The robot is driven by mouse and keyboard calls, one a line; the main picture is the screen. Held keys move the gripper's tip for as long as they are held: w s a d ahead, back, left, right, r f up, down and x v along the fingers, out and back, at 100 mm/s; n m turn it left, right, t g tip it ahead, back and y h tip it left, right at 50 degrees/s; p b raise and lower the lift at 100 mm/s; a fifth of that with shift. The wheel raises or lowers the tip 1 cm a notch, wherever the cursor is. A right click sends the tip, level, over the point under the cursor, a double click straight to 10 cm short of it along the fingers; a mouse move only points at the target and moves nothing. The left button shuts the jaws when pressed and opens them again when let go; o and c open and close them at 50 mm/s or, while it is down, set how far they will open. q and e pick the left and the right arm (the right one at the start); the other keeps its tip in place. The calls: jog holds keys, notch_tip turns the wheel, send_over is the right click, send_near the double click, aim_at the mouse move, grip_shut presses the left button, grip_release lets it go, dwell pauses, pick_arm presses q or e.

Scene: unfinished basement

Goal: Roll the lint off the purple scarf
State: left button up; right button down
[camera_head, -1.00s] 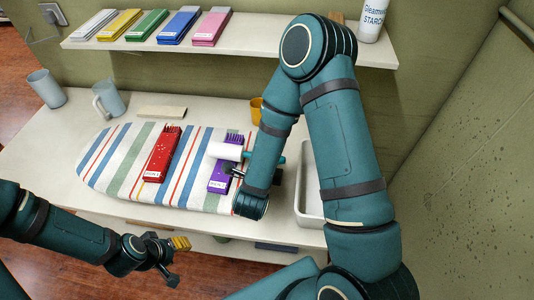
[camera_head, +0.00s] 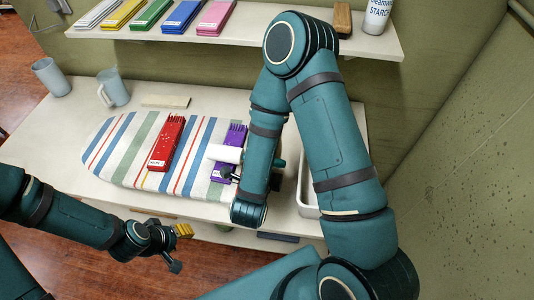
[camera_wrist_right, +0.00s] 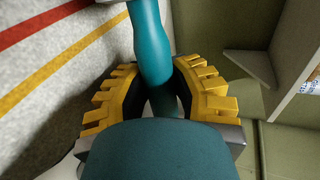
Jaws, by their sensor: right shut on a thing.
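The purple scarf (camera_head: 236,134) lies folded in a narrow strip on the striped ironing board (camera_head: 121,166), its label end toward me. The lint roller's white head (camera_head: 224,153) lies across the scarf's middle; I cannot tell how firmly it touches. Its teal handle (camera_wrist_right: 152,40) shows in the right wrist view between the yellow-padded fingers of my right gripper (camera_wrist_right: 161,85), which is shut on it. In the head view my right arm mostly hides that gripper and part of the scarf's right side. Any lint is too small to see. My left gripper (camera_head: 181,248) is open and empty over the floor.
A white-specked red scarf (camera_head: 166,143) lies left of the purple one. A white bin (camera_head: 309,190) stands right of my forearm. A shelf (camera_head: 250,38) with folded cloths, a brush and a starch bottle hangs above.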

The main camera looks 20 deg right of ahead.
jog(key=shift+s+a+r+p, duration=0.1)
jog(key=shift+s+a+p, duration=0.45)
jog(key=shift+s+p, duration=0.3)
jog(key=shift+s+a+p, duration=0.75)
jog(key=shift+s+a, duration=0.05)
jog(key=shift+s, duration=0.15)
jog(key=shift+w+d+b, duration=0.15)
jog(key=shift+w+d, duration=0.65)
jog(key=shift+w, duration=0.25)
jog(key=shift+w+d+b, duration=0.15)
jog(key=shift+w+d, duration=0.65)
jog(key=shift+w, duration=0.25)
jog(key=shift+w+d+b, duration=0.15)
jog(key=shift+w+d, duration=0.65)
jog(key=shift+w, duration=0.25)
jog(key=shift+w+d+b, duration=0.25)
jog(key=shift+w+d, duration=0.55)
jog(key=shift+w, duration=0.25)
jog(key=shift+w+d+b, duration=0.2)
jog(key=shift+w+d, duration=0.65)
jog(key=shift+w, duration=0.25)
jog(key=shift+w+d+b, duration=0.25)
jog(key=shift+w+d, duration=0.55)
jog(key=shift+w, duration=0.25)
notch_tip(320, 180, up, 8)
jog(key=p, duration=0.4)
